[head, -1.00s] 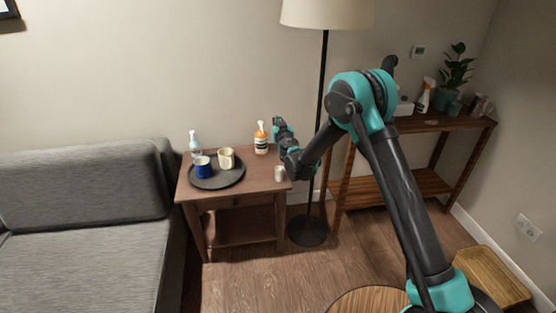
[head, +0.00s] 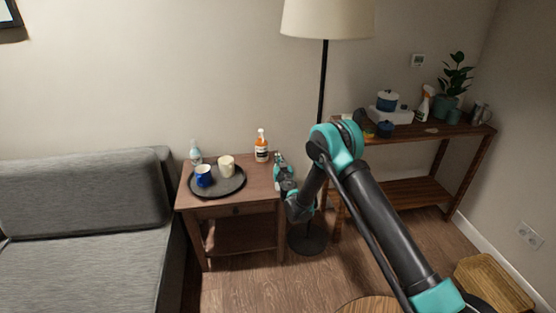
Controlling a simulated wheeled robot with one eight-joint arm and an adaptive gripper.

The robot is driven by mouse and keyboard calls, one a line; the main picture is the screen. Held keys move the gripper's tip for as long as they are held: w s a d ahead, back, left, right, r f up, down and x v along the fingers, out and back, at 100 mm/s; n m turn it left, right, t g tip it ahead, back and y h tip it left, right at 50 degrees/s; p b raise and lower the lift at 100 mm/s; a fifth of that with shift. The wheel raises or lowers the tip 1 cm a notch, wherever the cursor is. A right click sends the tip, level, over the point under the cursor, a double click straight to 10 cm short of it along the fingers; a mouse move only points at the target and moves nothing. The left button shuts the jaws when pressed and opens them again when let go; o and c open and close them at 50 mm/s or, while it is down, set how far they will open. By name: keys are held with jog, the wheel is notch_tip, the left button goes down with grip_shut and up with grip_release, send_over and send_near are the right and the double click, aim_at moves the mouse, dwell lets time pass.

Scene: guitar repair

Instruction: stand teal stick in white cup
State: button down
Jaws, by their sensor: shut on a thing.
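My gripper (head: 280,166) is at the right edge of the small wooden side table, small and seen from behind. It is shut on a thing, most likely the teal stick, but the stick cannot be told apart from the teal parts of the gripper. A small white cup at this table edge, visible a second ago, is hidden behind my gripper and wrist. Whether the stick is in it or above it cannot be seen. A cream mug (head: 227,166) stands on the dark round tray (head: 231,188), left of my gripper.
A blue mug (head: 203,176) shares the tray. An orange bottle (head: 262,146) and a clear bottle (head: 195,152) stand at the back of the side table (head: 255,196). A floor lamp pole (head: 323,90) rises behind my arm. A shelf (head: 420,132) stands right, a grey sofa (head: 85,220) left.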

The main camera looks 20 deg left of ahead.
jog(key=shift+f, duration=0.2)
jog(key=c, duration=1.6)
grip_release()
jog(key=shift+d+r, duration=0.1)
